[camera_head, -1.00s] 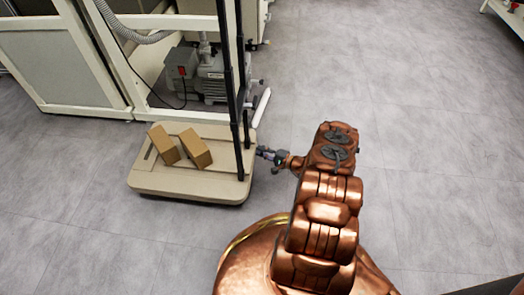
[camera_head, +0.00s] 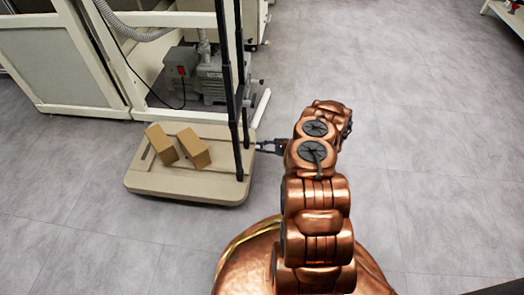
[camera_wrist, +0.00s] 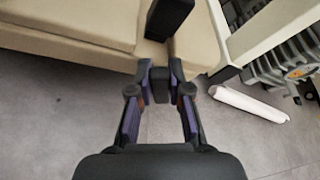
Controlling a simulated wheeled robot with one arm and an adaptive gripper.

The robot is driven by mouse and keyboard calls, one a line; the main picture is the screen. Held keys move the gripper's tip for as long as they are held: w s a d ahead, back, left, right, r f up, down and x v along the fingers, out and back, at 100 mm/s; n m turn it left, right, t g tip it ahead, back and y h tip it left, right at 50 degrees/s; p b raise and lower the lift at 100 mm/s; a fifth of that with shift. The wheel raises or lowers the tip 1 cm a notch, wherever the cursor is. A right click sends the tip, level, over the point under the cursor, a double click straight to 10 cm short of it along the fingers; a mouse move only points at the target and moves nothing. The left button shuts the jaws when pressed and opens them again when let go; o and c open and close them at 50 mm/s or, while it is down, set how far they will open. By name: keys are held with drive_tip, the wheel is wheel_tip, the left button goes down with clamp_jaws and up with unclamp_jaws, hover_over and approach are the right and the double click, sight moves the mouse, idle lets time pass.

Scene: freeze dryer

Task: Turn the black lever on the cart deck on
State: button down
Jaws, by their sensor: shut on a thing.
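The cart deck (camera_head: 185,188) is a low beige platform at the left of the head view, and its edge (camera_wrist: 90,45) fills the upper left of the wrist view. My gripper (camera_head: 264,147) is at the deck's right edge, beside the black uprights. In the wrist view my gripper (camera_wrist: 160,84) has its fingertips on both sides of a small black piece (camera_wrist: 160,92), which looks like the black lever. The fingers are shut on it. Most of the lever is hidden by the fingers, so its angle cannot be told.
Two cardboard boxes (camera_head: 194,149) lie on the deck. Black uprights (camera_head: 238,95) rise from its right side, close to my gripper. A pump (camera_head: 209,77) stands inside the white frame behind. A white bar (camera_wrist: 248,103) lies nearby. The floor to the right is clear.

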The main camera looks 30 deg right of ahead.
drive_tip(key=m+g, duration=0.1)
drive_tip(key=w+d+m+g+y+b, duration=0.1)
drive_tip(key=m, duration=0.1)
drive_tip(key=shift+r+m+y+b, duration=0.2)
drive_tip(key=shift+m+y+b, duration=0.1)
drive_tip(key=shift+w, duration=0.1)
idle(0.6)
drive_tip(key=c, duration=1.1)
unclamp_jaws()
drive_tip(key=shift+d, duration=0.15)
drive_tip(key=v, duration=1.2)
